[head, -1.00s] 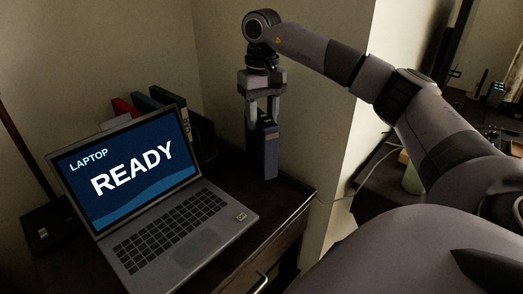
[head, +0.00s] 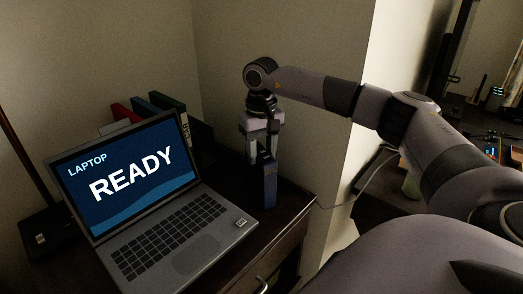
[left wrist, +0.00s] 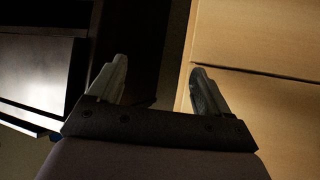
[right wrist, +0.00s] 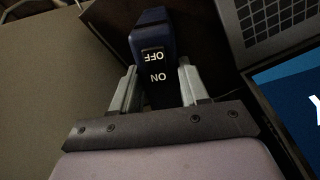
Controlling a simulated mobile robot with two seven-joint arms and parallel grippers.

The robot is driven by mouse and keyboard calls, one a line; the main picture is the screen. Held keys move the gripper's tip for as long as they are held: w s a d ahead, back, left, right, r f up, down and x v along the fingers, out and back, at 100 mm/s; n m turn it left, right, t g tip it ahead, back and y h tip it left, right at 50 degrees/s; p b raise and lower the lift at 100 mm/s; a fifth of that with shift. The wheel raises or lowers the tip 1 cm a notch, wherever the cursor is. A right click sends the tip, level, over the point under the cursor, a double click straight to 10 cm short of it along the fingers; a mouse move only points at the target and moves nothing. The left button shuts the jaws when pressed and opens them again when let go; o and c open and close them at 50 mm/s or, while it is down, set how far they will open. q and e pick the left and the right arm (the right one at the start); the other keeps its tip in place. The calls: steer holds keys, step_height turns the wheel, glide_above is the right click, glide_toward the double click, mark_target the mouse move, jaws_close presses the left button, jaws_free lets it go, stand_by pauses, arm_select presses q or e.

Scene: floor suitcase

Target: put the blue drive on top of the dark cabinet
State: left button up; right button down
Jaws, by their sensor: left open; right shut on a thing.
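The blue drive (head: 269,187) hangs upright in my right gripper (head: 263,150), over the right part of the dark cabinet (head: 290,207). Its lower end is at or just above the cabinet top; I cannot tell if they touch. In the right wrist view the drive (right wrist: 150,35) sits between the fingers, with its ON/OFF switch showing. The gripper is shut on its upper part. My left gripper (left wrist: 157,82) is open and empty in the left wrist view, away from the cabinet top, and is not seen in the head view.
An open laptop (head: 180,235) reading READY takes up the cabinet's left and front. Several books (head: 165,110) stand behind it. A wall corner (head: 335,150) rises close to the right of the drive. Tan box-like panels (left wrist: 260,50) show in the left wrist view.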

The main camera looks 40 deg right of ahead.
steer(key=c, duration=0.6)
jaws_free()
steer(key=shift+o, duration=0.2)
step_height(320, 180, up, 12)
steer(key=shift+p, duration=0.45)
